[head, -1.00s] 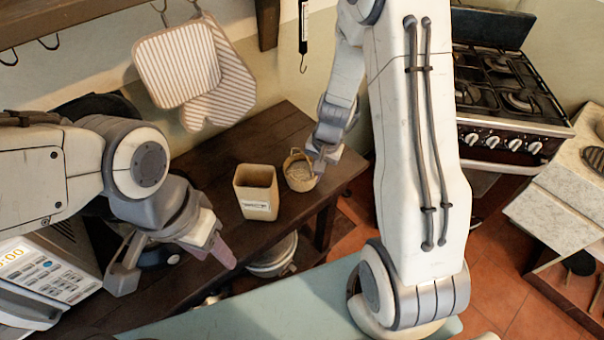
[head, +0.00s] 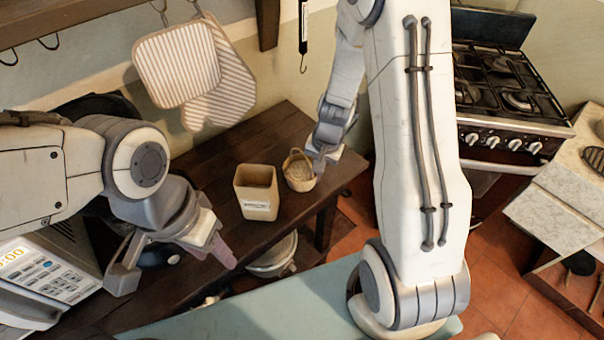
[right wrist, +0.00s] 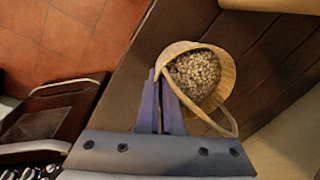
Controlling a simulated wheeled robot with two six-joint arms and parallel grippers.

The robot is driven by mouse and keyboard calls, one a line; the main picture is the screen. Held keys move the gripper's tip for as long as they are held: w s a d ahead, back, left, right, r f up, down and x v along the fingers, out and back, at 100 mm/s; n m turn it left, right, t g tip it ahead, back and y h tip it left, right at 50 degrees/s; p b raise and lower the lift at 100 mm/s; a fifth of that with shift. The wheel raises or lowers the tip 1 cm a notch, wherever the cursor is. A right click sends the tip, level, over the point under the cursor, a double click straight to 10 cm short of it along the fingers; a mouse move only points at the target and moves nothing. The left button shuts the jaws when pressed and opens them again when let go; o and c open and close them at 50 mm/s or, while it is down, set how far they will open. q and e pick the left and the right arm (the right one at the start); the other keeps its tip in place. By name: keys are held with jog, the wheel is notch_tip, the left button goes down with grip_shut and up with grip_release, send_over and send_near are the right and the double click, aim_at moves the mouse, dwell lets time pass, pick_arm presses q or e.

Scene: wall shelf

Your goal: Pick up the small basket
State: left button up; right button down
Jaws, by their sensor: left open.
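The small basket (head: 299,175) is a tan woven basket with a looped handle, near the right end of the dark wooden table. In the right wrist view the basket (right wrist: 228,75) holds many small pale, speckled pieces. My right gripper (head: 323,162) is at its right side. In the right wrist view its two fingers (right wrist: 162,82) are close together at the basket's rim, apparently pinching the wall; the exact contact is partly hidden. My left gripper (head: 172,262) is open and empty, at the lower left.
A beige square container (head: 257,195) with a label stands just left of the basket. The dark table (head: 215,160) is bare behind it. Striped oven mitts (head: 190,70) hang on the wall. A gas stove (head: 510,100) stands at the right. A pot (head: 272,262) sits below the table.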

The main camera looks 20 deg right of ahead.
dwell(0.3)
notch_tip(320, 180, up, 4)
jog(key=shift+w+p, duration=0.1)
jog(key=shift+p, duration=0.35)
jog(key=s+d+r+b, duration=0.1)
jog(key=s+d+r, duration=0.6)
jog(key=s, duration=0.2)
jog(key=shift+s+b, duration=0.3)
jog(key=shift+s, duration=0.05)
jog(key=shift+a, duration=0.1)
